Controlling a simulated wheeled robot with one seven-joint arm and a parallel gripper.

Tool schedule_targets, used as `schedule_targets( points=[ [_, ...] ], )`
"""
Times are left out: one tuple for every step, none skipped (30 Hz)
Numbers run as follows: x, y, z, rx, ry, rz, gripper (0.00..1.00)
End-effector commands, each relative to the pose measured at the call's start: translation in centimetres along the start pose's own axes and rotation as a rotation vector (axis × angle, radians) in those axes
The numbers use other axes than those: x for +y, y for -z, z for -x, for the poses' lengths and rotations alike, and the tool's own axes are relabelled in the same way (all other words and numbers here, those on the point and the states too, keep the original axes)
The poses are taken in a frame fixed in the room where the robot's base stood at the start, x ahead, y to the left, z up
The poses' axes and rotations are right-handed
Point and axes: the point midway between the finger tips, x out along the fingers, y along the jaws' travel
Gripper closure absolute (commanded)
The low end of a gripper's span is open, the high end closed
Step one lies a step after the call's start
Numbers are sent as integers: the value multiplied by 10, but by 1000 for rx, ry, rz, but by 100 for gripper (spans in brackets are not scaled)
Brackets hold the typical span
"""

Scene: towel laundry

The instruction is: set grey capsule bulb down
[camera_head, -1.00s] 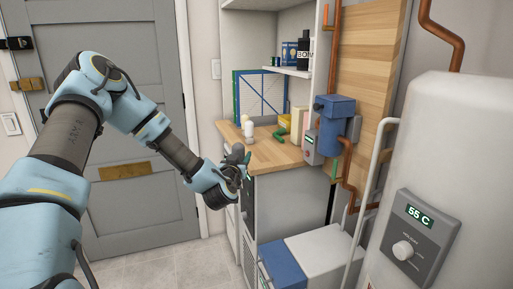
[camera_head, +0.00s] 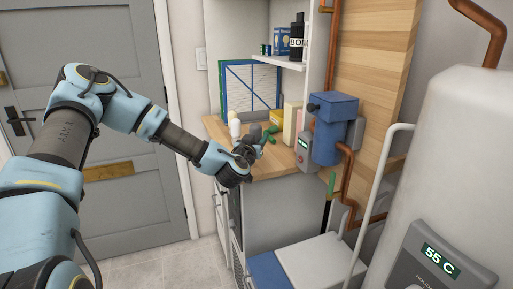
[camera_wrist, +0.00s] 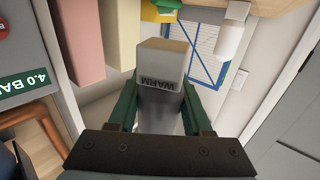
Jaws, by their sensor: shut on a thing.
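The grey capsule bulb (camera_wrist: 161,62) is between the two green fingers of my gripper (camera_wrist: 160,92) in the wrist view. Its pale, squarish end bears the word "WARM" and points away from the palm; its lower part lies between the fingers. In the head view my gripper (camera_head: 250,148) is over the front edge of the wooden countertop (camera_head: 285,167). The bulb is hard to make out there, and I cannot tell whether it touches the wood.
A white bulb-like item (camera_head: 235,127) stands left of my gripper. A green item (camera_head: 269,134), a yellow box (camera_head: 277,117) and pale upright boxes (camera_head: 291,122) are close behind and right. A blue-framed filter (camera_head: 252,88) leans at the back. A blue pump unit (camera_head: 333,125) is at right.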

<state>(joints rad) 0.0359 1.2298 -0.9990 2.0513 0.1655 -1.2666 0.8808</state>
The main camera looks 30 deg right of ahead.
Motion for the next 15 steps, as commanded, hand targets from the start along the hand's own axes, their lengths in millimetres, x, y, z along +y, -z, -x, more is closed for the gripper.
schedule_targets(
  points=[
    [0,-3,0,0,0,1,100],
    [0,-5,0,0,0,1,100],
    [0,-8,0,0,0,1,100],
    [0,-10,0,-1,0,1,100],
    [0,-12,0,-1,0,1,100],
    [0,-16,0,-1,-1,1,100],
    [0,-20,0,-3,0,2,100],
    [0,-24,0,-3,0,3,100],
    [0,-29,0,-3,0,3,100],
    [0,-33,0,-2,1,2,100],
    [0,-37,0,-2,2,2,100],
    [0,-41,0,-1,0,1,100],
    [0,-44,0,-1,0,1,100],
    [0,-46,0,-1,0,1,100],
    [0,-48,0,0,0,1,100]
  ],
)
